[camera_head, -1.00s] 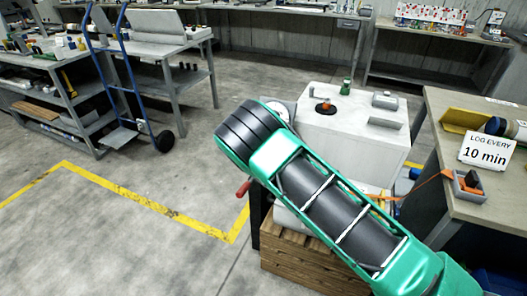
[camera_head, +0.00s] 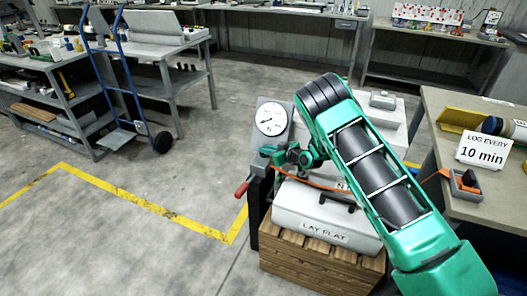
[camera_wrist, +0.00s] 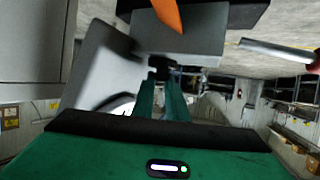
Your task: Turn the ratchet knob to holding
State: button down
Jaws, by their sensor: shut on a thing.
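The ratchet is a grey block (camera_wrist: 190,40) at the top of the wrist view, with an orange strap (camera_wrist: 167,14) at it. A small dark knob (camera_wrist: 160,66) shows at its lower side. My gripper's two green fingers (camera_wrist: 162,100) close on this knob, though the exact contact is partly hidden. In the head view my gripper (camera_head: 272,153) is beside the ratchet, below the round gauge (camera_head: 271,119). A lever with a red grip (camera_head: 242,188) sticks out to the lower left; it also shows in the wrist view (camera_wrist: 314,66). The knob's markings cannot be read.
A white pack (camera_head: 300,215) marked LAY FLAT lies on a wooden crate (camera_head: 310,262), with an orange strap over it. A bench (camera_head: 440,110) with a LOG EVERY 10 min sign (camera_head: 486,151) stands right. A blue hand truck (camera_head: 125,80) stands left; the floor between is clear.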

jog(key=shift+w+d+n+g+y, duration=0.25)
jog(key=shift+n+g+y, duration=0.2)
jog(key=shift+n+g, duration=0.35)
jog(key=shift+w+d+n+g+y, duration=0.2)
jog(key=shift+n+g+y, duration=0.3)
jog(key=shift+n+g, duration=0.3)
jog(key=shift+w+d+n+g+y, duration=0.25)
jog(key=shift+n+g+y, duration=0.2)
jog(key=shift+n+g, duration=0.35)
jog(key=shift+n, duration=0.3)
jog(key=c, duration=1.8)
grip_release()
jog(key=shift+o, duration=0.2)
jog(key=shift+s+a, duration=0.1)
jog(key=shift+f, duration=0.1)
jog(key=shift+a, duration=0.1)
jog(key=v, duration=1.1)
jog(key=shift+w+f, duration=0.1)
jog(key=shift+w, duration=0.1)
